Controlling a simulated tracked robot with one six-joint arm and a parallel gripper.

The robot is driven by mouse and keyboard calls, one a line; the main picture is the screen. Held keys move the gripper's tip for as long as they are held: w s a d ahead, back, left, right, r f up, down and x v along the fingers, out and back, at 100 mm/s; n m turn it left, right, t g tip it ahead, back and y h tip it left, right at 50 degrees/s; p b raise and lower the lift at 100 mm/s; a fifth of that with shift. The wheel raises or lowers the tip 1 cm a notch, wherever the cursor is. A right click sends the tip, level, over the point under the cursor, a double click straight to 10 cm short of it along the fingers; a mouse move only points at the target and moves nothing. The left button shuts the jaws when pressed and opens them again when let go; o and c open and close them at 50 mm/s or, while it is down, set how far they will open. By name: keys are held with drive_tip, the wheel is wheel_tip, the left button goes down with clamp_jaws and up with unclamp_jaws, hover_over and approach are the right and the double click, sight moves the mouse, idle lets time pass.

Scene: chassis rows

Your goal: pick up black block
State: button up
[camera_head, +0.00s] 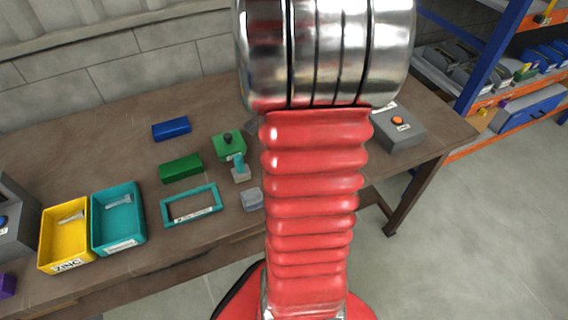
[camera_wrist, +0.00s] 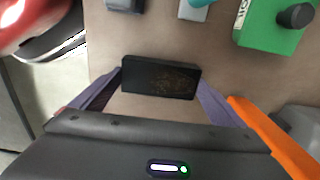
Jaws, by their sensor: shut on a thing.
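The black block (camera_wrist: 160,78) is in the wrist view, between the two purple fingers of my gripper (camera_wrist: 160,82). My gripper is shut on it, with a finger at each end of the block. Brown tabletop shows around the block; I cannot tell whether it touches the table. In the head view my red arm hides the block and my gripper.
On the table (camera_head: 90,150) are a blue block (camera_head: 171,129), a green block (camera_head: 181,168), a teal frame (camera_head: 191,206), a yellow bin (camera_head: 65,235), a teal bin (camera_head: 118,218) and a green box with a black knob (camera_head: 228,146). A grey button box (camera_head: 398,130) stands right.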

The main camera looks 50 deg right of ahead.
wheel_tip(320, 180, up, 10)
idle(0.6)
idle(0.6)
